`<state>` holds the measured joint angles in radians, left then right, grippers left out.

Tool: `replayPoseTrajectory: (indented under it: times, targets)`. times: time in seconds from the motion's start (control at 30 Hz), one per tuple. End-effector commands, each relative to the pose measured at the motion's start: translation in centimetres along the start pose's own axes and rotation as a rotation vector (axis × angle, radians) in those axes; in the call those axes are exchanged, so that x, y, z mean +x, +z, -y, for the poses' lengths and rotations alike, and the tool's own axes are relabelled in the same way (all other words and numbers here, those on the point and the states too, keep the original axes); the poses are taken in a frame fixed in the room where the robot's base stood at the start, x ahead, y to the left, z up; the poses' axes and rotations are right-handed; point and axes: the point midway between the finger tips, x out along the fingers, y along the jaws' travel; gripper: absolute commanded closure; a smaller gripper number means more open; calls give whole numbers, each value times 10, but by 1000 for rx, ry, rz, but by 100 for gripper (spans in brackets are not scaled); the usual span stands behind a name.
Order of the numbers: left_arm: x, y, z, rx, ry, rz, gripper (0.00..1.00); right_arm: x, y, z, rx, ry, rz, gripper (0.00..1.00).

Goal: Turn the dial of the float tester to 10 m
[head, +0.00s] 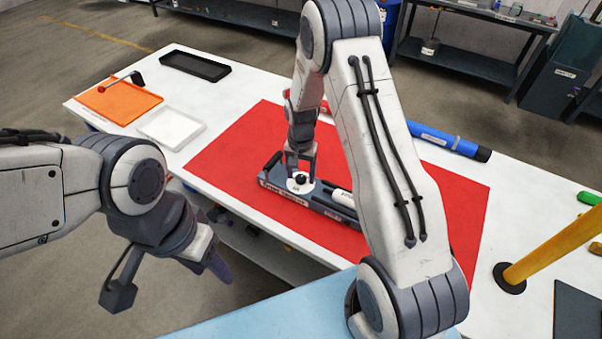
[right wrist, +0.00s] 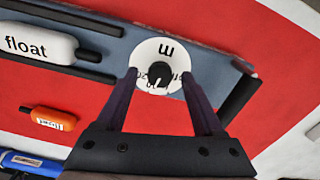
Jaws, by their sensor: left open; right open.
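The float tester (head: 322,204) is a dark blue-grey bar on the red mat. Its dial (head: 300,184) is a round white plate with a black knob; it also shows in the right wrist view (right wrist: 160,52). An "m" and part of a "20" are legible there; other marks are partly covered, and I cannot tell the exact setting. My right gripper (head: 300,172) points down over the dial. In the right wrist view its open fingers (right wrist: 159,76) stand on either side of the black knob (right wrist: 159,73), apart from it. My left gripper (head: 218,268) is open and empty, off the table's front edge.
A white float (right wrist: 40,43) lies on the tester; an orange float (right wrist: 48,118) lies on the red mat (head: 235,150). A blue tube (head: 440,138) lies behind. Orange (head: 120,103), white (head: 170,127) and black (head: 195,66) trays stand left. A yellow post (head: 555,245) rises right.

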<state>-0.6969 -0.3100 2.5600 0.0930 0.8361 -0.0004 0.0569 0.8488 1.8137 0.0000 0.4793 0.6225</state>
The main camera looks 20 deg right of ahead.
Motion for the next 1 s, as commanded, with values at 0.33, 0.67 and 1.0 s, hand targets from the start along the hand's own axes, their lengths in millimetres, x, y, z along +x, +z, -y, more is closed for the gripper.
replayPoseTrajectory:
  times: [0.33, 0.67, 1.0]
  targets:
    - [12, 1, 1, 0, 0, 0, 50, -54, -1, 1, 0, -5, -6, 31]
    - [17, 1, 1, 0, 0, 0, 50, -100, -1, 0, 0, -2, -2, 31]
    - [17, 1, 1, 0, 0, 0, 50, -104, 0, 0, 0, 0, -1, 31]
